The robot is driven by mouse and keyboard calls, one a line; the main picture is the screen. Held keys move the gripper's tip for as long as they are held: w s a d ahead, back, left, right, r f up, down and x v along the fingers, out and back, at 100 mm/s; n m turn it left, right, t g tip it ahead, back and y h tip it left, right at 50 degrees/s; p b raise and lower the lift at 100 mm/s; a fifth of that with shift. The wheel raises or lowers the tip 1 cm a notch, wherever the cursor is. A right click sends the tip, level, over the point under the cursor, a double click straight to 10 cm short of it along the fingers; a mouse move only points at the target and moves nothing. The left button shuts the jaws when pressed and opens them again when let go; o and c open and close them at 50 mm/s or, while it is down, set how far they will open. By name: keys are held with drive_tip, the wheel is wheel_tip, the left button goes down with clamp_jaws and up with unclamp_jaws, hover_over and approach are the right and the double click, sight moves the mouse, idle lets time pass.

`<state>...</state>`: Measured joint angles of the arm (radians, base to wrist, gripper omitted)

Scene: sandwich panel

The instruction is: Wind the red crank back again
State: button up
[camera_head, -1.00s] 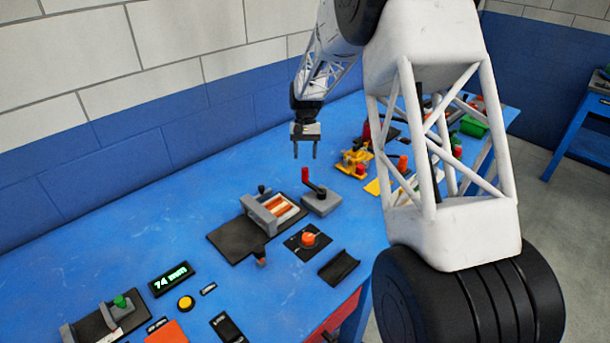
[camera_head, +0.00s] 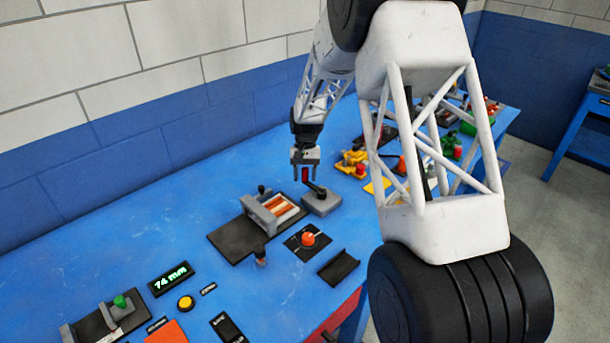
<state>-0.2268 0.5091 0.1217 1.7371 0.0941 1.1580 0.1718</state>
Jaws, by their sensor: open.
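The red crank handle (camera_head: 305,175) stands up at the end of a dark arm on a grey block (camera_head: 322,204), near the middle of the blue table. My gripper (camera_head: 305,178) points down with its fingers on either side of the red handle. The fingers look apart, one to the left and one to the right of it. Whether they touch the handle is too small to tell. The upper part of the handle is partly hidden by my gripper.
A grey frame with striped sandwich layers (camera_head: 276,208) stands just left of the crank on a dark plate. An orange knob (camera_head: 308,239) and a black cradle (camera_head: 339,267) lie in front. Yellow parts (camera_head: 352,160) stand behind right. A display (camera_head: 171,279) reads 74 mm.

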clamp_jaws()
drive_tip(key=shift+d, duration=0.1)
idle(0.4)
